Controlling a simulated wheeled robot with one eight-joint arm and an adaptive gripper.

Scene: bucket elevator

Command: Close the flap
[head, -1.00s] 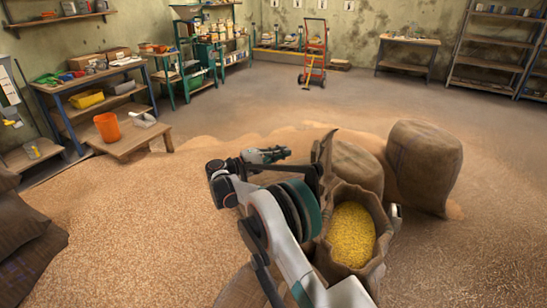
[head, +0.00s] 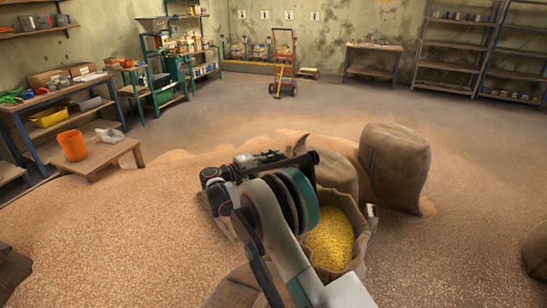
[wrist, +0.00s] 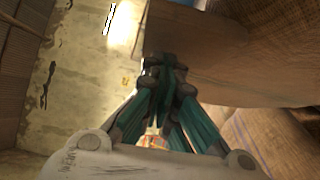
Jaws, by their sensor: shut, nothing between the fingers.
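An open burlap sack (head: 357,252) full of yellow grain (head: 328,240) stands to the right of my arm in the head view. Its brown flap (head: 301,146) sticks up at the far left of the mouth, mostly hidden by my arm. My gripper (head: 268,158) is beyond the arm's wrist, left of the flap. In the wrist view my gripper (wrist: 165,68) has its teal fingers together and empty. A brown sheet (wrist: 215,55), seemingly the flap, hangs right beside the fingertips; whether they touch cannot be told.
Closed sacks (head: 395,165) stand just behind the open one. Loose grain covers the floor around. The floor toward the red hand truck (head: 283,65) is clear.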

